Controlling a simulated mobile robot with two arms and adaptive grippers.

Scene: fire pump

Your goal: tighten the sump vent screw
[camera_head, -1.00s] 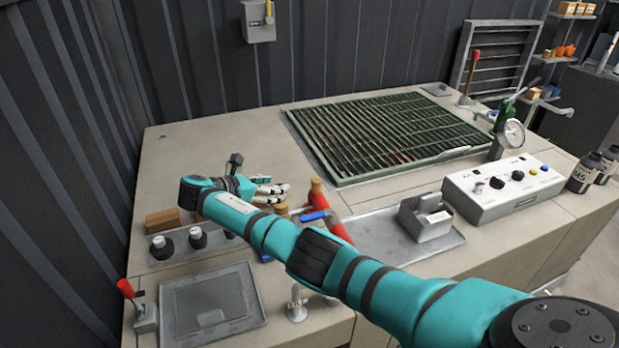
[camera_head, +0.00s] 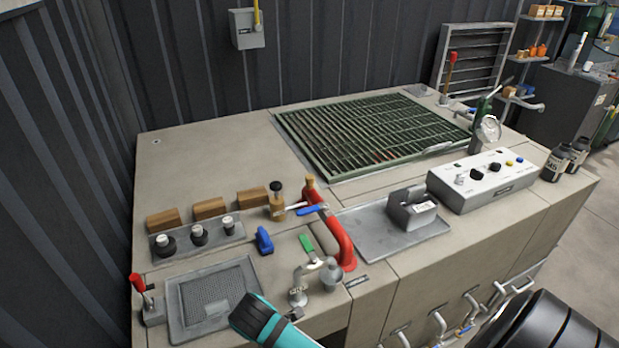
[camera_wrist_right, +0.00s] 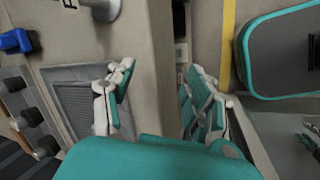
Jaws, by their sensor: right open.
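No part is clearly marked as the sump vent screw. Several round black knobs with pale tops (camera_head: 199,234) stand in a row on a metal plate at the bench's left; I cannot tell whether one is the screw. They also show at the left of the right wrist view (camera_wrist_right: 31,116). A grey tray with a mesh panel (camera_head: 213,297) lies in front of them, also seen in the wrist view (camera_wrist_right: 62,84). My right gripper (camera_wrist_right: 160,97) is open and empty, its fingers spread beside the tray near the bench's front edge. My left gripper is not in view.
Wooden blocks (camera_head: 210,209) stand behind the knobs. A red-handled lever (camera_head: 141,290), a blue handle (camera_head: 264,240), a tap with a green lever (camera_head: 310,262) and a red pipe (camera_head: 338,240) surround the tray.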

